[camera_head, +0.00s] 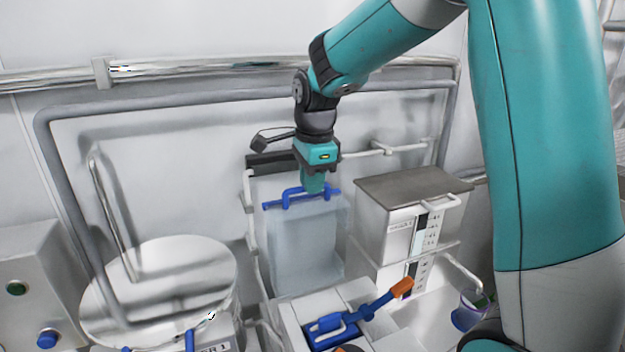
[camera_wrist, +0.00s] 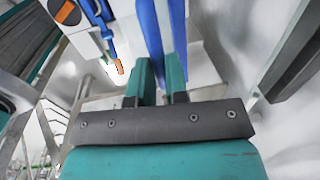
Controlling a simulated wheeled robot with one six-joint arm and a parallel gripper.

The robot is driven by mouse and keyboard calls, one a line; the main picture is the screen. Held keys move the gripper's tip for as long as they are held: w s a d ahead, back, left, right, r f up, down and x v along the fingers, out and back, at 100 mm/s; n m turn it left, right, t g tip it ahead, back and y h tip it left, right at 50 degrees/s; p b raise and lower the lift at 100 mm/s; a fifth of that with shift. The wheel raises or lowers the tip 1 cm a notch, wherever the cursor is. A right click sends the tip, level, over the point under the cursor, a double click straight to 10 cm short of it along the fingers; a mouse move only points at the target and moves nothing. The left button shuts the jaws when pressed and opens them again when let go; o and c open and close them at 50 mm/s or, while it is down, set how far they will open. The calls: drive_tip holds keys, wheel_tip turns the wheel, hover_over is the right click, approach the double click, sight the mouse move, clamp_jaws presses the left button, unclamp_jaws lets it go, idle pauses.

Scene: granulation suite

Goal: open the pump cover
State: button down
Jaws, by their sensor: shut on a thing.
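A translucent cover (camera_head: 305,245) with a blue handle (camera_head: 290,197) along its top hangs or stands upright at the middle of the head view. It looks like the pump cover. My gripper (camera_head: 313,187) points down from above and is shut on the blue handle, near the handle's right part. In the wrist view, my gripper (camera_wrist: 160,82) has its two teal fingers close together with the blue handle (camera_wrist: 155,35) at them. The exact grip on the handle is partly hidden by the fingers. I cannot tell whether the cover's lower edge is resting on anything.
A white unit with a blue lever (camera_head: 372,308), orange at its tip, stands in front of the cover. A white cabinet with a grey top (camera_head: 413,185) stands close on the right. A round metal lid (camera_head: 165,285) is at left. A pipe rail (camera_head: 200,68) runs behind.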

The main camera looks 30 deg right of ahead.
drive_tip(key=c, duration=1.1)
unclamp_jaws()
drive_tip(key=r, duration=0.5)
drive_tip(key=s+r+b, duration=0.1)
drive_tip(key=r, duration=0.5)
drive_tip(key=s+r+b, duration=0.1)
drive_tip(key=r, duration=0.5)
drive_tip(key=shift+s+a+r, duration=0.1)
drive_tip(key=shift+a+r, duration=0.05)
drive_tip(key=shift+a, duration=0.1)
